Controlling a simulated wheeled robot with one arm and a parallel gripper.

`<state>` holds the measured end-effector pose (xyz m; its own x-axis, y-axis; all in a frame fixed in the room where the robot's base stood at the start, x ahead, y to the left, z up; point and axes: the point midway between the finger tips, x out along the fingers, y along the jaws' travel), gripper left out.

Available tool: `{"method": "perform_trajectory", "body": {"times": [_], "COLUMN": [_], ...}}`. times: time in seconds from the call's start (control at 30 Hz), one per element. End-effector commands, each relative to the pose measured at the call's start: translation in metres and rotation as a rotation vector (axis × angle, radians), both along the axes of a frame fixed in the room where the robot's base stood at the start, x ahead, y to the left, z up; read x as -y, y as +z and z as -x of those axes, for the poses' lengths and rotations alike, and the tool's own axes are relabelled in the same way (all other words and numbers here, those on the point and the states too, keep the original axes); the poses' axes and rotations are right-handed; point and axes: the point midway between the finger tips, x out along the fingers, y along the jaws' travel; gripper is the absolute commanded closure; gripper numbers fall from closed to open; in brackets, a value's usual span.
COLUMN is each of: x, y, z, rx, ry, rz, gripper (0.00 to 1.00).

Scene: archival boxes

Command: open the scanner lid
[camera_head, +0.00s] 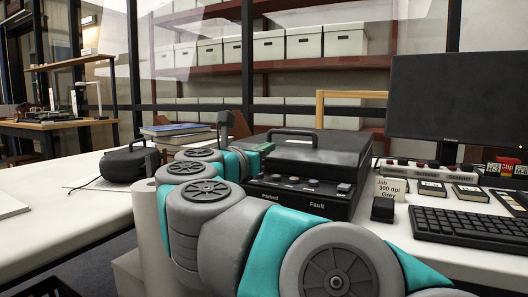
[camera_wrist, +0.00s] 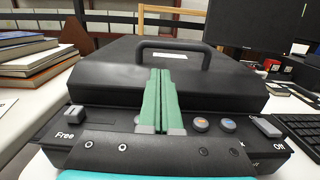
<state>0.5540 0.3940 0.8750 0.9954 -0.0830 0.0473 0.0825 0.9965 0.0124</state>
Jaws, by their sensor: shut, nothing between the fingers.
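The black scanner (camera_head: 305,203) stands on the white desk, with knobs and labels such as "Parked" and "Fault" on its front panel. Its dark lid (camera_head: 325,152) lies down flat, with an arched handle (camera_head: 292,131) on top. In the wrist view the lid (camera_wrist: 215,88) fills the middle, and the handle (camera_wrist: 174,43) is beyond the fingertips. My gripper (camera_head: 266,147) is at the lid's front left. Its green fingers (camera_wrist: 160,72) are together and empty, pointing toward the handle and apart from it. Whether they touch the lid is unclear.
A monitor (camera_head: 455,98), keyboard (camera_head: 470,232) and small card sign (camera_head: 391,188) stand right of the scanner. Stacked books (camera_head: 180,130) and a black case (camera_head: 129,163) are to its left. My arm hides part of the desk. The front left desk is mostly clear.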

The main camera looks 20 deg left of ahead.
Motion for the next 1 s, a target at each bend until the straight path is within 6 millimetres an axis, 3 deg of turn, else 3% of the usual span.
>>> {"method": "perform_trajectory", "body": {"times": [0.2,0.4,1.0], "x": [0.004,0.005,0.007], "y": [0.001,0.003,0.008], "z": [-0.039,-0.058,-0.063], "rx": [0.000,0.001,-0.006], "ry": [-0.003,0.000,0.002], "rz": [0.000,0.001,0.000], "gripper": [1.00,1.00,1.00]}}
